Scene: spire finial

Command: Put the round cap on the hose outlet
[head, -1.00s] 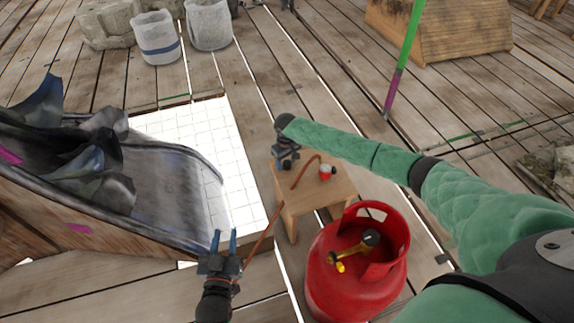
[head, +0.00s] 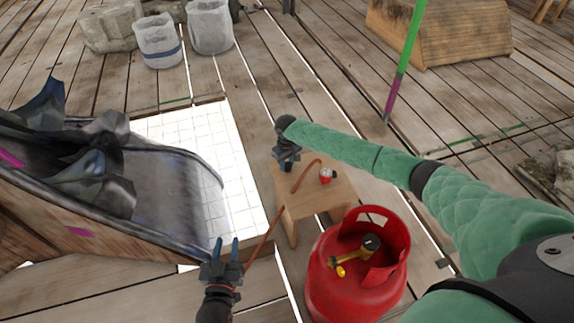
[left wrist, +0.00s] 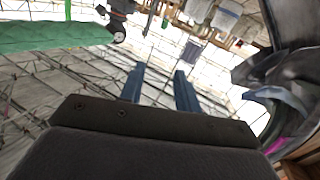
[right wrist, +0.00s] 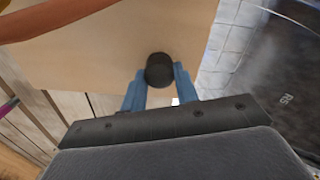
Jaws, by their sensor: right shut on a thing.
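My right gripper (right wrist: 160,93) is shut on a dark round piece (right wrist: 160,70), apparently the cap, above the wooden stool. In the head view the right gripper (head: 287,160) is over the stool's back left corner, and the cap cannot be made out there. An orange-brown hose (head: 307,175) lies over the stool beside a small red and white fitting (head: 326,176); I cannot tell which end is the outlet. The hose also crosses the right wrist view (right wrist: 60,20). My left gripper (head: 227,247) is open and empty, left of the stool; its fingers stand apart in the left wrist view (left wrist: 160,88).
The wooden stool (head: 335,195) stands behind a red gas cylinder (head: 335,285) with a yellow and black valve (head: 360,250). A debris chute (head: 160,195) lies at left by a white tiled patch (head: 215,130). Buckets (head: 210,27) stand at the back. A green and purple pole (head: 403,65) rises behind.

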